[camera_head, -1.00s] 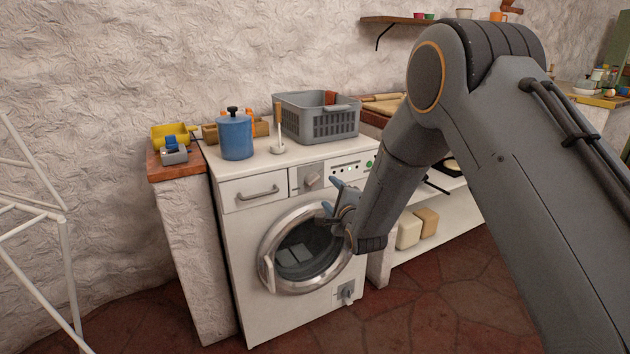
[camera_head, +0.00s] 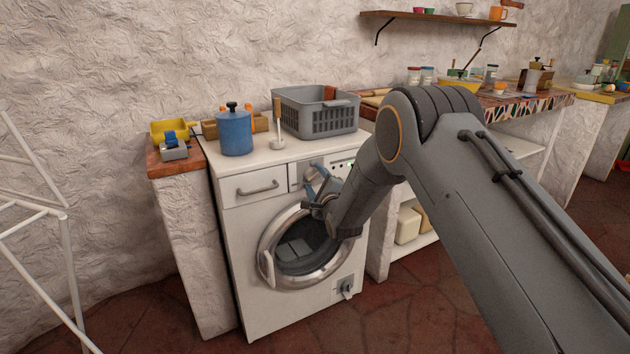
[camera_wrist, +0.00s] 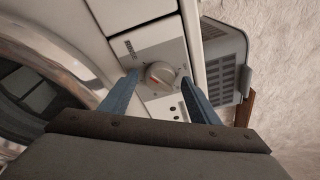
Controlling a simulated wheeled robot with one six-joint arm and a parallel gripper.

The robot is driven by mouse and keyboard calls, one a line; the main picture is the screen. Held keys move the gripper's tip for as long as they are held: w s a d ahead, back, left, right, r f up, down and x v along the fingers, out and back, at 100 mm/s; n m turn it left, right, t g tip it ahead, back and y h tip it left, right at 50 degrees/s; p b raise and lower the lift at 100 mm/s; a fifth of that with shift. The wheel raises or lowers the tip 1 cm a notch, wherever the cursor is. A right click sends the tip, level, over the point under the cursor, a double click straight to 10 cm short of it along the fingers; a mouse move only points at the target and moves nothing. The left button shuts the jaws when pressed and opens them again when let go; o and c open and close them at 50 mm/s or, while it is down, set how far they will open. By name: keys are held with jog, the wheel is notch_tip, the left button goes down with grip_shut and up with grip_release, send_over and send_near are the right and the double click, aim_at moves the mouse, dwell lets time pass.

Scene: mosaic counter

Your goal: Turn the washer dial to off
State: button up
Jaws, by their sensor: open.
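The white washer (camera_head: 238,228) stands against the wall with its round door closed. Its dial (camera_wrist: 159,75) is a light round knob on a grey panel, to the right of the drawer (camera_head: 257,187). In the head view the dial is largely hidden behind my fingers. My gripper (camera_head: 318,184) is open in front of the dial. In the wrist view the blue fingers of my gripper (camera_wrist: 159,92) are on either side of the dial, with gaps between them and the knob. Which setting the dial points to is too small to read.
On the washer top stand a blue canister (camera_head: 235,134), a brush-like tool in a white holder (camera_head: 277,143) and a grey basket (camera_head: 317,115). A white drying rack (camera_head: 66,240) stands at the left. A counter with shelves (camera_head: 415,230) adjoins on the right.

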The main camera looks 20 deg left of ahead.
jog(key=c, duration=1.1)
jog(key=shift+o, duration=0.2)
